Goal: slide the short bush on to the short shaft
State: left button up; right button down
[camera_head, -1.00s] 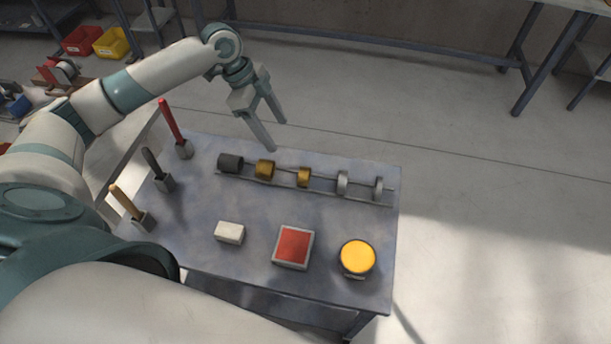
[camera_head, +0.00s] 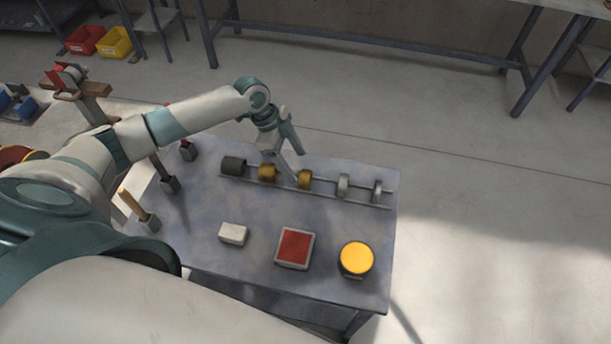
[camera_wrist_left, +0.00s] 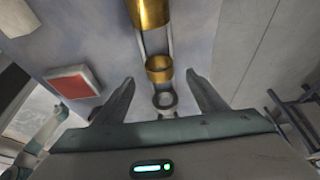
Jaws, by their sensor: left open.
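A row of round parts sits on a twin-rail rack (camera_head: 330,195) on the table. The narrower brass bush (camera_head: 304,179), which looks like the short bush, is in the middle of the row. It also shows in the left wrist view (camera_wrist_left: 159,65), just beyond and between the fingers. A wider brass bush (camera_head: 267,172) sits to its left. My left gripper (camera_head: 298,167) is open and empty, its fingers spread above the rack near the narrower bush. I cannot make out the short shaft for certain. My right gripper is not in view.
A dark cylinder (camera_head: 233,165) and two grey rings (camera_head: 343,186) share the rack. A white block (camera_head: 233,233), a red pad (camera_head: 295,247) and a yellow-topped pot (camera_head: 356,258) stand in front. Upright handled tools stand at the left edge, partly behind my arm.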

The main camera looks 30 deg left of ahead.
aim_at(303, 173)
pick_arm(q)
jog(key=shift+d+f, duration=0.2)
jog(key=shift+f, duration=0.35)
jog(key=shift+d+f+p, duration=0.25)
jog(key=shift+f+p, duration=0.05)
jog(key=shift+p, duration=0.15)
jog(key=p+x, duration=0.1)
jog(key=x, duration=0.3)
jog(key=shift+p, duration=0.35)
jog(key=shift+d+f, duration=0.1)
jog(key=shift+f, duration=0.1)
jog(key=shift+w, duration=0.1)
jog(key=c, duration=1.4)
jog(key=shift+o, duration=0.2)
